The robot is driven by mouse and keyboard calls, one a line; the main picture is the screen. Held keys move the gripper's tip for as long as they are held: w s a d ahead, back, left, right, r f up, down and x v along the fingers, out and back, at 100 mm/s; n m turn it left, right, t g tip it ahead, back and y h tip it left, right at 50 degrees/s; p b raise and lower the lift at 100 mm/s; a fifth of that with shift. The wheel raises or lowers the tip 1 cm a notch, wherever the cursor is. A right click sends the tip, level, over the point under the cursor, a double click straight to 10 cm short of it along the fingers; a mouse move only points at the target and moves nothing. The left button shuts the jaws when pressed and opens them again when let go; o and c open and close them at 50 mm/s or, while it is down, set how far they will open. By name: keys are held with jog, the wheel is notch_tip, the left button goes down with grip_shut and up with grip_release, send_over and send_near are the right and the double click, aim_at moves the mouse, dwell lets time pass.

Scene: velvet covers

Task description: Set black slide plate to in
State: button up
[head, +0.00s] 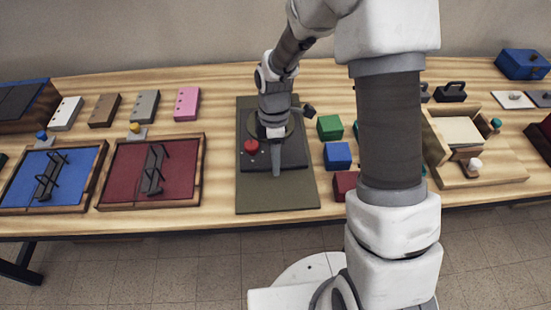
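My gripper (275,160) hangs over a dark device with a black base (294,159) on an olive mat (260,198). A grey finger points down at the front part of the device. I cannot tell whether it touches, or whether the fingers are apart. A red knob (251,146) sits left of the gripper, and a black knob (309,110) sticks out behind it on the right. The arm hides much of the device's top. A separate small black plate (541,98) lies at the far right. I cannot tell for certain which part is the black slide plate.
Trays with blue (22,183) and red (125,175) linings stand left. Green (330,127), blue (338,155) and dark red (345,184) blocks lie close to the mat's right. A wooden box (500,172) stands further right. The table's front edge is near the mat.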

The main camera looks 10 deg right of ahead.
jog(key=p+v, duration=0.2)
jog(key=v, duration=1.5)
jog(key=shift+r, duration=0.25)
jog(key=s+d+r+m+t, duration=0.4)
jog(key=s+r+m, duration=0.1)
jog(key=s+m, duration=0.4)
jog(key=s+d+r+m+t, duration=0.4)
jog(key=s+r+m, duration=0.2)
jog(key=s+m, duration=0.2)
jog(key=shift+s+d+m, duration=0.2)
jog(key=shift+s+m, duration=0.2)
jog(key=shift+s, duration=0.55)
